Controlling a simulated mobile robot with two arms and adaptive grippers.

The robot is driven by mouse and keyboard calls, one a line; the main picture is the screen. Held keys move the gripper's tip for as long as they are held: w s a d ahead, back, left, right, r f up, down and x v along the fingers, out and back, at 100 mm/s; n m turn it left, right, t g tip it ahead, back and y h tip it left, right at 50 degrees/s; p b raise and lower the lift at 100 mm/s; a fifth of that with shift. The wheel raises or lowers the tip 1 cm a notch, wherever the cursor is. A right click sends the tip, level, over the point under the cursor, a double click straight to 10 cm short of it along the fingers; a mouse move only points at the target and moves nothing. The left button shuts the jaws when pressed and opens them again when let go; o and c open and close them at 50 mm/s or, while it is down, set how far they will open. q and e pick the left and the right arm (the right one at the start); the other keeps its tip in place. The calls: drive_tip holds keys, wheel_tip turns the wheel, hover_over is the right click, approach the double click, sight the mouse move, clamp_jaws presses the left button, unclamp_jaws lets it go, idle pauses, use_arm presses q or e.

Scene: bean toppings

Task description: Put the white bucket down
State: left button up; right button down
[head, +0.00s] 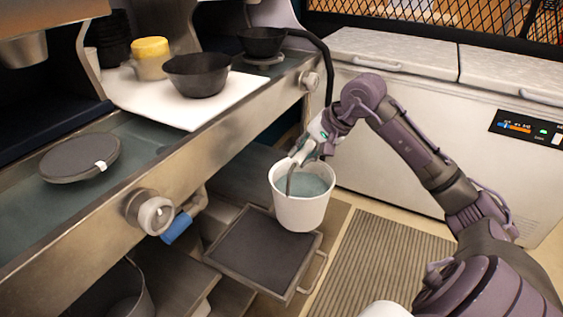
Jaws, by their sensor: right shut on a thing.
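The white bucket (300,212) is in the middle of the head view, upright or nearly so, with a grey-green content inside. My right gripper (302,158) is at the bucket's far rim, shut on the bucket. The bucket appears just above or at the edge of a dark flat tray-like shelf (262,252) low under the counter; I cannot tell whether it touches it. My left gripper is not in view.
A metal counter (75,235) with a knob (150,212) runs along the left. On it are a dark round lid (80,157), a white board (185,112), a black bowl (197,75) and a yellow-lidded jar (150,58). A white chest freezer (420,110) stands behind. A striped mat (385,265) covers floor at right.

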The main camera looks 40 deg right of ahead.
drive_tip(key=shift+s+d+r, duration=0.1)
drive_tip(key=shift+d+r, duration=0.35)
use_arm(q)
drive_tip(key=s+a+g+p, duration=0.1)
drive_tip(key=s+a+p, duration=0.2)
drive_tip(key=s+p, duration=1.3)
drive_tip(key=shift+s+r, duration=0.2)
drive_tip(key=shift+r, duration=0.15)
use_arm(e)
drive_tip(key=s+a+r+n+g+y, duration=0.1)
drive_tip(key=s+a+n+g, duration=0.1)
drive_tip(key=a, duration=0.6)
drive_tip(key=s+a+r+n+g+y, duration=0.1)
drive_tip(key=s+a+r+n+g, duration=0.1)
drive_tip(key=s+a+n, duration=0.3)
drive_tip(key=s+a+r+n+g+y, duration=0.2)
drive_tip(key=s+a+n, duration=0.2)
drive_tip(key=a, duration=0.7)
drive_tip(key=n, duration=0.2)
drive_tip(key=shift+r+n, duration=0.15)
drive_tip(key=shift+n, duration=0.15)
drive_tip(key=shift+w+a, duration=0.1)
